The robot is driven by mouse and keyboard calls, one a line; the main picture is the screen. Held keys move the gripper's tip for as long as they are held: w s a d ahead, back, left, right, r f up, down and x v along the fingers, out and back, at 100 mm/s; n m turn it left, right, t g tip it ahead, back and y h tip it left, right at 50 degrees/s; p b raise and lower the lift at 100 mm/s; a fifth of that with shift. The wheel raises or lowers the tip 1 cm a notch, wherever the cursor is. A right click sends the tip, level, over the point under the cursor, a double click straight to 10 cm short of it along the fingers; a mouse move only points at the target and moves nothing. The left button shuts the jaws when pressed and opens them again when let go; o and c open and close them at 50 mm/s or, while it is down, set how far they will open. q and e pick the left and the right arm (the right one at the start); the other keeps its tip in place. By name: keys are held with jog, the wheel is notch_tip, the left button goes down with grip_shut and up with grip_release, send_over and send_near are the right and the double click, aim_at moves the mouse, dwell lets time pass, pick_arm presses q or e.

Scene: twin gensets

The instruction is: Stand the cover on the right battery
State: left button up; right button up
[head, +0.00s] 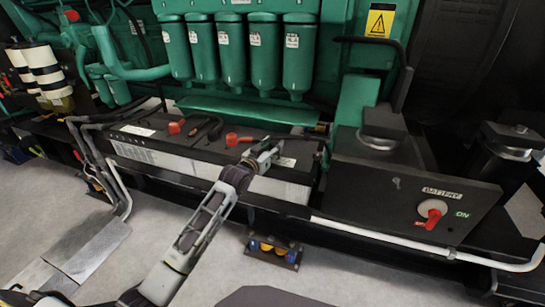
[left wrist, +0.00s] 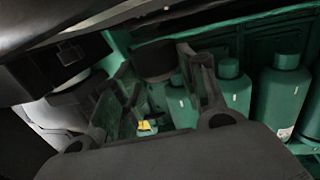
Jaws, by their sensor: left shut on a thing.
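The batteries stand in a long dark tray below the green filters. The right battery (head: 262,185) has a black top, a pale front and a red terminal piece (head: 232,139). My left gripper (head: 268,153) is over the right battery's top, with its arm coming up from the bottom. In the left wrist view its fingers (left wrist: 158,95) are shut on a dark round piece (left wrist: 153,61), which I take to be the cover. In the head view this piece is mostly hidden by the fingers, and I cannot tell whether it touches the battery. My right gripper is not in view.
Green filters (head: 252,55) hang close behind the batteries. A black battery switch box (head: 400,195) with a red knob (head: 432,210) stands to the right. A white pipe (head: 400,240) runs along the front. A small block with yellow and blue parts (head: 272,250) lies on the grey floor.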

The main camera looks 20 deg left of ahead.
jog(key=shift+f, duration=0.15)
pick_arm(q)
jog(key=shift+f, duration=0.5)
jog(key=shift+f+b, duration=0.55)
jog(key=shift+f, duration=0.8)
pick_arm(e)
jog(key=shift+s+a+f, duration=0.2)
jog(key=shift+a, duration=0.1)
pick_arm(q)
jog(key=shift+f, duration=0.1)
jog(key=o, duration=0.9)
jog(key=shift+c, duration=0.2)
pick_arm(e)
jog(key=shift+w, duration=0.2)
